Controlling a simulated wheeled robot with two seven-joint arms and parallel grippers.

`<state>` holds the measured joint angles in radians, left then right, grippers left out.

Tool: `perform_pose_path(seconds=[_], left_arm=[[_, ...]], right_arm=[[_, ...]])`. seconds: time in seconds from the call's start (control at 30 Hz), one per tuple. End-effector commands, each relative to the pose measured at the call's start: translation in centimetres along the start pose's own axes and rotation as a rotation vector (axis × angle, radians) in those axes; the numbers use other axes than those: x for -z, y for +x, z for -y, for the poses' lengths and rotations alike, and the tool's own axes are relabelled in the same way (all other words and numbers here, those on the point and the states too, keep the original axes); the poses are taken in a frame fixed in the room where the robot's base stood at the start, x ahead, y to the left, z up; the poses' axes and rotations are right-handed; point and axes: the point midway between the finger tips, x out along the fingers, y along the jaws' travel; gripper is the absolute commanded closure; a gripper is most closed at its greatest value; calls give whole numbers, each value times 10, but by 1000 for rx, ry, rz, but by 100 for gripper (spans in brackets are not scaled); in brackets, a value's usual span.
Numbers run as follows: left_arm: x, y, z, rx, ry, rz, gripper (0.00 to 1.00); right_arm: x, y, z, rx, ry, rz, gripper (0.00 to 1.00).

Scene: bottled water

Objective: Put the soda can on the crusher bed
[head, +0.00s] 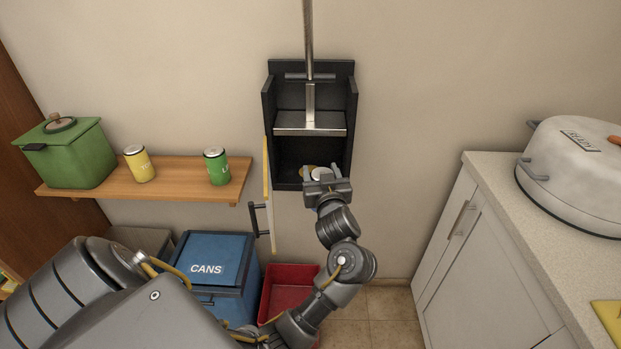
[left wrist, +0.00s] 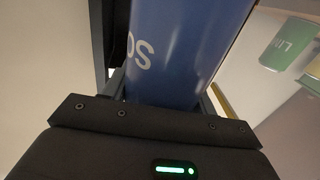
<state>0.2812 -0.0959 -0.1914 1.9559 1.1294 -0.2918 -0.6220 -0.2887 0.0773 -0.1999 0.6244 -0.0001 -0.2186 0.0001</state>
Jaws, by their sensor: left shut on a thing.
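The soda can is blue with white letters, partly read as "SO", and fills the middle of the left wrist view (left wrist: 185,50). The black wall-mounted crusher (head: 268,105) has a silver press plate (head: 310,131) raised above an open bay. The crusher bed is at the bottom of this bay, mostly hidden by my gripper and the can. I cannot tell whether the can touches the bed. My right gripper is not in view.
A yellow door panel (head: 268,195) with a dark handle stands open at the crusher's left. A wooden shelf (head: 190,191) holds a green pot, a yellow can and a green can. Below are a blue CANS bin (head: 215,250) and red tray (head: 285,300). A counter (head: 500,172) stands right.

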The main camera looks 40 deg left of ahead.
Motion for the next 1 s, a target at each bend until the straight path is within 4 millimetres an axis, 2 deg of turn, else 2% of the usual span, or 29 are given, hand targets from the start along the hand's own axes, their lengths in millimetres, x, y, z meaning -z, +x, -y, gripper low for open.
perform_pose_path(seconds=[0.17,0.27,0.5,0.7,0.83,1.0], left_arm=[[1,5,1,12,0,-2,74],[1,20,2,11,3,-3,74],[2,86,2,12,5,-2,74],[1,127,3,11,1,0,74],[0,139,2,9,0,0,74],[0,142,2,9,-2,0,74]], right_arm=[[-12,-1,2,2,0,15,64],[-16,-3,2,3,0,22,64],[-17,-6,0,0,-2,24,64],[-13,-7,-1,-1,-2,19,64],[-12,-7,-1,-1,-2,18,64],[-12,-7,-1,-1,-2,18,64]])
